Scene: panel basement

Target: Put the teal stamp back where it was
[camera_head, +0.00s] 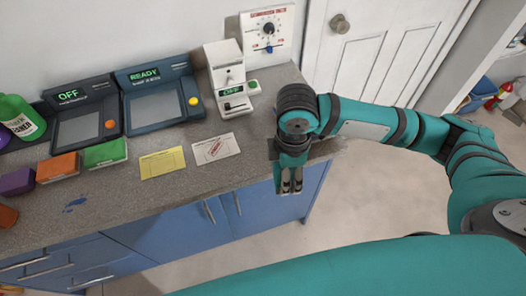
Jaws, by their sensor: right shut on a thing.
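My right gripper (290,188) points down at the right front edge of the counter (130,212). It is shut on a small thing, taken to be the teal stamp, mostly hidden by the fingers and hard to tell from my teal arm. No other teal stamp shows on the counter. A green block (105,153), an orange block (58,167) and a purple block (17,181) lie in a row at the left. A yellow card (162,163) and a white card with a red mark (215,149) lie left of the gripper. My left gripper is not in view.
Two dark consoles reading OFF (82,120) and READY (158,98) stand along the wall. A green bottle (20,118) is far left. Counter front between blue smear (76,203) and gripper is clear.

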